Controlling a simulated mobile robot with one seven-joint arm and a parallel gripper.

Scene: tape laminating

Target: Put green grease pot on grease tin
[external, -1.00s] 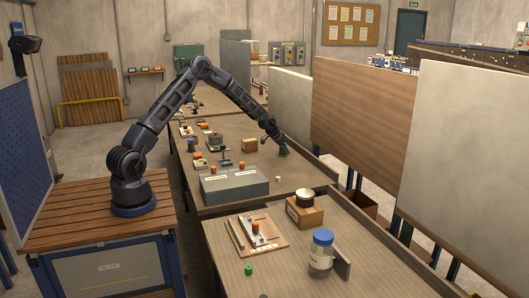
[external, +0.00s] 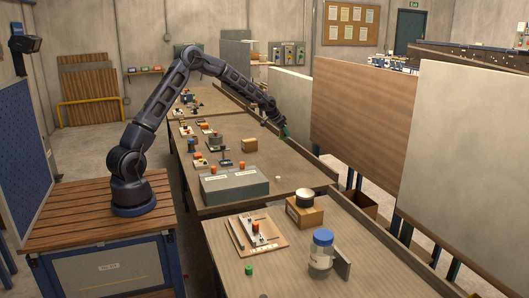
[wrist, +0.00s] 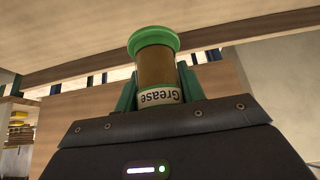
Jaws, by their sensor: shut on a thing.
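The green grease pot (wrist: 155,62) is in my gripper (wrist: 158,88) in the wrist view. It has a green rim, an amber body and a white label reading "Grease" upside down. The two green fingers are shut on either side of it. In the external view my gripper (external: 281,124) is raised above the far right edge of the middle bench, with the pot (external: 284,132) a small green patch at its end. I cannot make out a tin labelled as the grease tin; a round dark tin with a pale top (external: 304,196) stands on a cardboard box, its label unreadable.
The cardboard box (external: 304,214) stands on the near bench, beside a blue-lidded jar (external: 321,250) and a wooden board with fittings (external: 257,233). A grey case (external: 234,187) and a small brown box (external: 249,145) stand on the middle bench. Tall panels (external: 362,128) rise at the right.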

